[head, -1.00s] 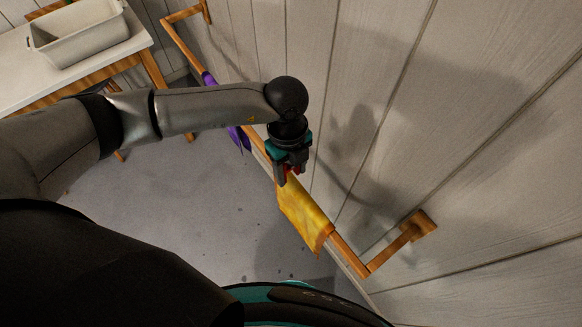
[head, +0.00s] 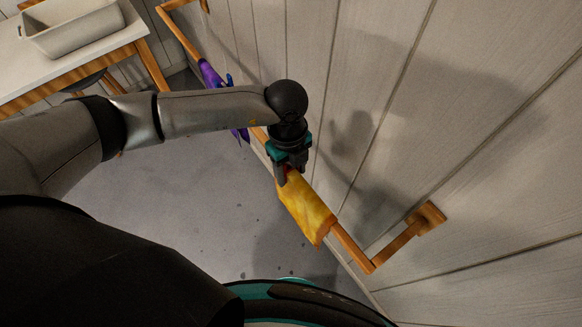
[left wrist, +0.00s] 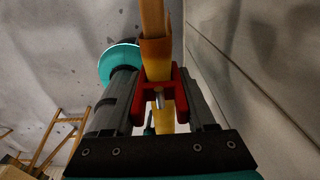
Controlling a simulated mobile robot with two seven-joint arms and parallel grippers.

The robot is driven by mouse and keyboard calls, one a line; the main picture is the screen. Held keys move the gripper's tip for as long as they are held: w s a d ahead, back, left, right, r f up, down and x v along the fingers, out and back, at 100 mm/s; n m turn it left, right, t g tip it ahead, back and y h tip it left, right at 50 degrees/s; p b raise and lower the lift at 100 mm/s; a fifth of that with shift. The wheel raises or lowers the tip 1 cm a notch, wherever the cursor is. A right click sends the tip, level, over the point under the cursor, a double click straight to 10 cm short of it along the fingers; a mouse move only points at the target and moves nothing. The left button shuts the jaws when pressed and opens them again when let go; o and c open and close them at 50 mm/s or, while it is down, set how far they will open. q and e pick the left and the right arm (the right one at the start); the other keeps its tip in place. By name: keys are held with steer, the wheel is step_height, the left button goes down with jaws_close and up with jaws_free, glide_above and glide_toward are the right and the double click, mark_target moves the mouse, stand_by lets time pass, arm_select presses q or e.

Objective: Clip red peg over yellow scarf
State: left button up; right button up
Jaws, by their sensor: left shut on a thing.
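The yellow scarf (head: 307,212) hangs over a wooden rail (head: 350,247) on the wall in the head view. My left gripper (head: 288,174) is at the scarf's far upper end, fingers pointing down to the rail. It is shut on the red peg (left wrist: 160,97), which shows clearly between the fingers in the left wrist view; in the head view the fingers mostly hide it. In the left wrist view the scarf (left wrist: 157,58) on the rail lines up between the peg's two prongs. I cannot tell whether the prongs are around it. My right gripper is not in view.
A purple scarf (head: 211,76) hangs farther along the rail. A white table (head: 75,48) with a pale bin (head: 75,32) stands at the upper left. The plank wall (head: 480,130) runs close behind the rail. The grey floor (head: 190,200) below is clear.

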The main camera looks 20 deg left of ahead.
arm_select(q)
steer(key=shift+f, duration=0.3)
stand_by(0.8)
steer(key=o, duration=1.4)
steer(key=shift+r, duration=0.1)
step_height(320, 180, up, 15)
steer(key=p, duration=0.1)
steer(key=shift+w+a, duration=0.3)
steer(key=shift+a, duration=0.1)
